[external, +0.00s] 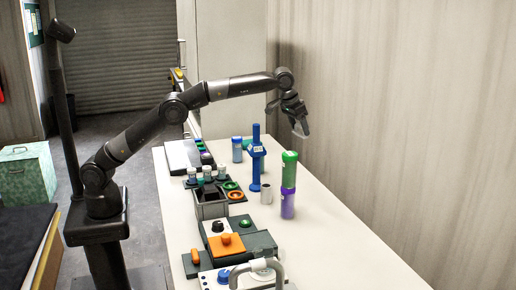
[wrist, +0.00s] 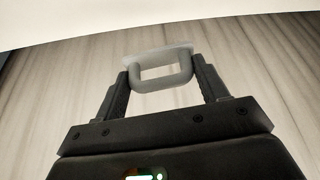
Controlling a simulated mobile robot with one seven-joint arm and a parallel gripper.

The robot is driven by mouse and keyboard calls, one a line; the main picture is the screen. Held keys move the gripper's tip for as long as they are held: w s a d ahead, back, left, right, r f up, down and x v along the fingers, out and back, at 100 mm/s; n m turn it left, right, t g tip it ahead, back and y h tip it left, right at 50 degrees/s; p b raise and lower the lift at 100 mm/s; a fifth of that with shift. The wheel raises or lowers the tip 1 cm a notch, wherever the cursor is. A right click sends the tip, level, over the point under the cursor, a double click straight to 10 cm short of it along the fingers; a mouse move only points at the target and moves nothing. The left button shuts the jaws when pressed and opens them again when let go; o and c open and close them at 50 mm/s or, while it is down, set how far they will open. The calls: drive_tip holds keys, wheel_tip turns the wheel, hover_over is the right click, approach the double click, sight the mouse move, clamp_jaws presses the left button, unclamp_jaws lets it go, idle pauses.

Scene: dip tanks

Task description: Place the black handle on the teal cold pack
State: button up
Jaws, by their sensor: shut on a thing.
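My gripper (external: 296,118) is raised above the far right part of the table, near the wall. It also shows in the wrist view (wrist: 162,78), where its two fingers are shut on a loop-shaped handle (wrist: 160,84). The handle looks grey rather than black in this light; it spans the gap between the fingertips. In the external view the handle is small beneath the fingers. A flat dark teal-grey block (external: 263,243) lies on the near part of the table; I cannot tell whether it is the cold pack.
A green container (external: 289,170) stands on a purple one (external: 287,204). A blue upright holder (external: 256,165) and a blue-capped jar (external: 237,150) stand farther left. A grey open bin (external: 211,209), an orange block (external: 227,244) and a grey-handled item (external: 258,266) are nearer. The table's right side is clear.

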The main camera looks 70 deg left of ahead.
drive_tip(key=a+n+y, duration=0.1)
drive_tip(key=a+n, duration=0.3)
drive_tip(key=a, duration=1.9)
drive_tip(key=n+g+y, duration=0.1)
drive_tip(key=n, duration=0.2)
hover_over(248, 143)
drive_tip(key=s+d, duration=0.1)
wheel_tip(248, 143, down, 18)
drive_tip(key=shift+s+f, duration=0.1)
drive_tip(key=shift+f, duration=1.85)
drive_tip(key=shift+f, duration=0.2)
drive_tip(key=o, duration=1.1)
drive_tip(key=shift+o, duration=0.2)
